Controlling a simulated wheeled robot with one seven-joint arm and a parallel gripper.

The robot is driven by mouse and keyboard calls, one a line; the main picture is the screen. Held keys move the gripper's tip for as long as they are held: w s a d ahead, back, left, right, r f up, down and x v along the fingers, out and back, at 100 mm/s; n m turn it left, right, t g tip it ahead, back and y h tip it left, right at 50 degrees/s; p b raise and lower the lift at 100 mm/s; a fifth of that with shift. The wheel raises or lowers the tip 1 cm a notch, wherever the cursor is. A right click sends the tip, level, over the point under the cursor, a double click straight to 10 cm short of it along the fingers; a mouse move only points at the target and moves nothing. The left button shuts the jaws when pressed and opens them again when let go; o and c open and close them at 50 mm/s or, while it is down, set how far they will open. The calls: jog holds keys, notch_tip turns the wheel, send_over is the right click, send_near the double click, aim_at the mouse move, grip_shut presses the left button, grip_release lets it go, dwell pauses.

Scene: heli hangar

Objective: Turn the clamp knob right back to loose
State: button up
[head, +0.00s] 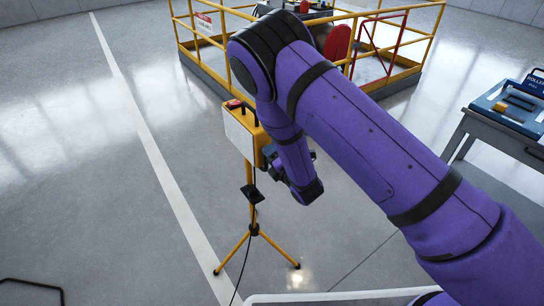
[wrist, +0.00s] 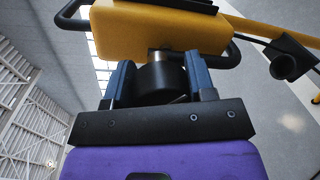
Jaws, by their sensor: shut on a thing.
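The clamp knob (wrist: 160,84) is a black round knob below the yellow box in the wrist view. A short metal shaft joins it to the box. My gripper (wrist: 160,80) is shut on the knob, with one blue-grey finger on each side of it. In the head view my gripper (head: 280,160) is beside the yellow box (head: 257,138) on the tripod stand (head: 252,232). My arm hides most of the knob's side there. How far the knob is turned cannot be told.
The box has black handles (wrist: 232,50). A cable hangs down the stand to the floor. A yellow railing (head: 205,50) stands behind, and a grey table (head: 500,135) with a blue tray is at the right.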

jog(key=shift+f+n, duration=0.1)
jog(key=shift+n, duration=0.4)
jog(key=o, duration=0.9)
jog(key=shift+s, duration=0.1)
jog(key=v, duration=1)
jog(key=shift+s+d, duration=0.15)
jog(key=shift+s, duration=0.2)
